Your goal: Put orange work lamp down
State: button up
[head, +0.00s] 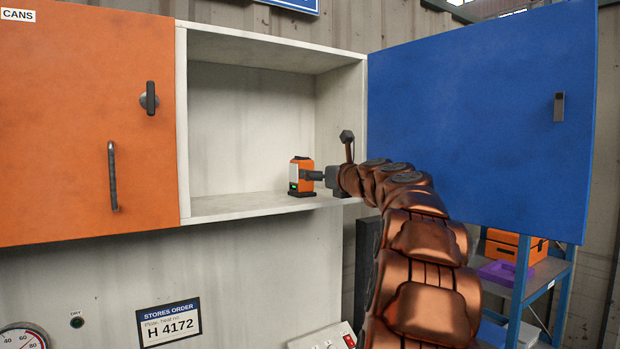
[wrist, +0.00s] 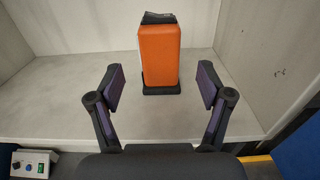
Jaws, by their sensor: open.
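The orange work lamp (head: 301,175) stands upright on the floor of the open wall cabinet (head: 255,205), toward its right side. It has a black base and a dark top. In the wrist view the lamp (wrist: 160,55) stands ahead of my gripper (wrist: 160,90), centred between the fingers and beyond their tips. The fingers are spread wide, with clear space on both sides of the lamp. In the head view my gripper (head: 313,176) reaches in from the right, close beside the lamp, and its fingers are small and partly overlap it.
The blue door (head: 470,120) stands open to the right of my arm. The orange door (head: 85,120) is shut on the left. The cabinet is otherwise empty in view. A control box with buttons (head: 325,338) sits below, and a blue shelf rack holds an orange case (head: 515,247).

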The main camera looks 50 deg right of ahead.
jog(key=shift+v, duration=1.85)
jog(key=shift+f, duration=0.1)
